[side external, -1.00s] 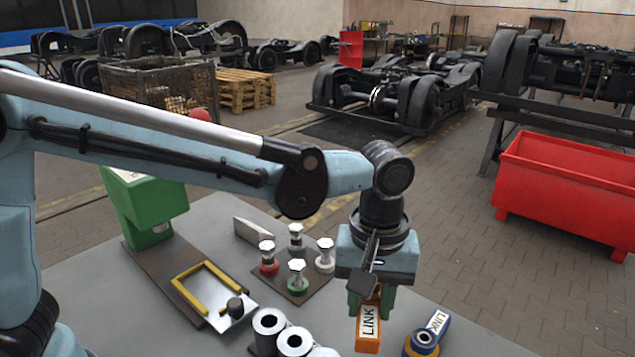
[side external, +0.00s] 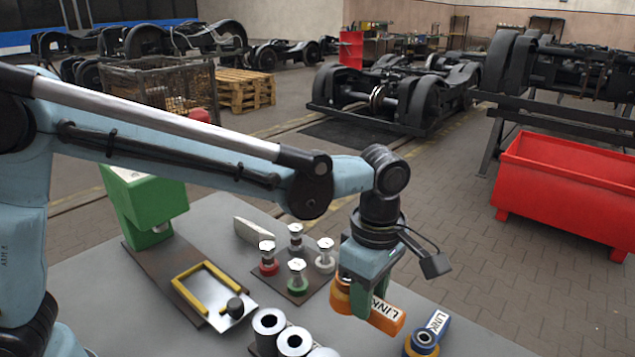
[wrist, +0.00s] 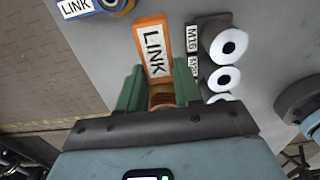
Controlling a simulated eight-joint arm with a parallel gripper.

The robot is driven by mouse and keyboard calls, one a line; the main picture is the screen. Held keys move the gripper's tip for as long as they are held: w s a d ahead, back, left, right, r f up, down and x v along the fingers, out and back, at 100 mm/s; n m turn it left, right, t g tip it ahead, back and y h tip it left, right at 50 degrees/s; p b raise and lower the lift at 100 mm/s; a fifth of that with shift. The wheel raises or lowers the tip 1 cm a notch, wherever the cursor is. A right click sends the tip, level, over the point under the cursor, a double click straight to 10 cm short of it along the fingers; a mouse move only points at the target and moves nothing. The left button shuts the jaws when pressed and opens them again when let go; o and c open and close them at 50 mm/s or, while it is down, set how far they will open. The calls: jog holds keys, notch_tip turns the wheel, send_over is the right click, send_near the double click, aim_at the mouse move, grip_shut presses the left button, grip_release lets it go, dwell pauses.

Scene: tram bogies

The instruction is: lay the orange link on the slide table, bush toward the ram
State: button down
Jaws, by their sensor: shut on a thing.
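The orange link (side external: 388,315) is shut between the green jaws of my gripper (side external: 361,299). It lies roughly level, its labelled end to the right and its rounded bush end to the left. In the wrist view the labelled end of the orange link (wrist: 152,45) points away from the jaws, and the bush end sits between them, partly hidden.
A blue link (side external: 427,338) lies right of my gripper. Several pale rollers (side external: 294,341) stand between the slide table and my gripper. Several capped bolts (side external: 297,274) stand on a dark plate behind them, near a grey wedge (side external: 253,229).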

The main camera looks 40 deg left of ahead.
jog(key=w+a+f, duration=0.1)
jog(key=w+a, duration=0.1)
jog(key=w+a+f, duration=0.1)
jog(key=w+f, duration=0.1)
jog(key=w+a+f, duration=0.2)
jog(key=w, duration=0.1)
jog(key=shift+a+f, duration=0.2)
jog(key=shift+a, duration=0.1)
jog(key=shift+f, duration=2.05)
jog(key=c, duration=0.8)
grip_release()
jog(key=shift+f, duration=0.1)
